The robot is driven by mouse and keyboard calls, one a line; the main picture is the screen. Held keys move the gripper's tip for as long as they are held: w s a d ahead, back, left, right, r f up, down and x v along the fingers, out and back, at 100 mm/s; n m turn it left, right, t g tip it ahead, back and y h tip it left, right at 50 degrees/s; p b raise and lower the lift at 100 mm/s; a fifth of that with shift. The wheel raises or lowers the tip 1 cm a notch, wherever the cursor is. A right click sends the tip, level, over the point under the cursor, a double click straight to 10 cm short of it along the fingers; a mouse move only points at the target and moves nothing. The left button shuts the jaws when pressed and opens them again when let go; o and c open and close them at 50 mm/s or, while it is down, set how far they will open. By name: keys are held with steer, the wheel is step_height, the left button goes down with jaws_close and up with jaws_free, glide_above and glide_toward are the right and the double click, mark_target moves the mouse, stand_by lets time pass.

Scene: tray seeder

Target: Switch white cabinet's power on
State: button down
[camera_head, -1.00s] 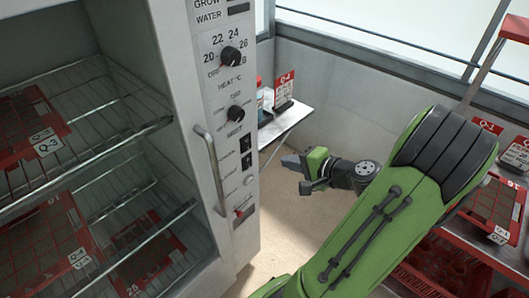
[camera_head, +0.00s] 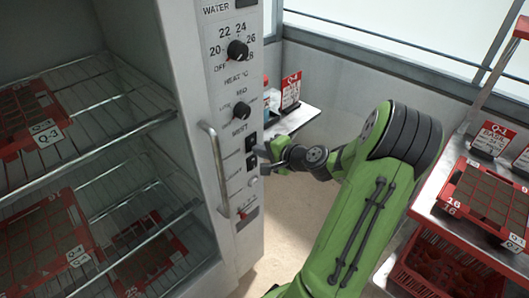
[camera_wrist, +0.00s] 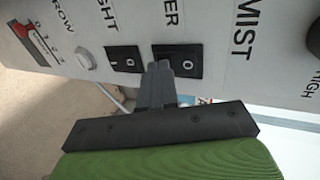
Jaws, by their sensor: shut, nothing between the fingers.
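The white cabinet (camera_head: 178,62) stands at left with its control panel facing my arm. Its upper black rocker, the power switch (camera_head: 251,140), also shows in the wrist view (camera_wrist: 187,66), labelled "…ER", with an "O" at its right end. My gripper (camera_head: 262,151) is shut and empty. In the wrist view its fingertips (camera_wrist: 160,68) cover the left end of the power switch; I cannot tell whether they touch it. The other black rocker, labelled "…GHT" (camera_wrist: 123,59), sits just left of the fingertips, showing "I" and "O" marks.
Two dials (camera_head: 238,51) sit above the switches. A round button or lamp (camera_wrist: 86,60) and a red-marked lever (camera_wrist: 32,45) lie past the light switch. A vertical handle (camera_head: 214,168) runs beside the panel. A red rack with trays (camera_head: 487,200) stands at right.

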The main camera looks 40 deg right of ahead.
steer(key=shift+w+t+b, duration=0.2)
steer(key=shift+t+b, duration=0.1)
steer(key=shift+b, duration=0.15)
steer(key=shift+r+p, duration=0.8)
steer(key=shift+r, duration=0.05)
steer(key=shift+f, duration=0.1)
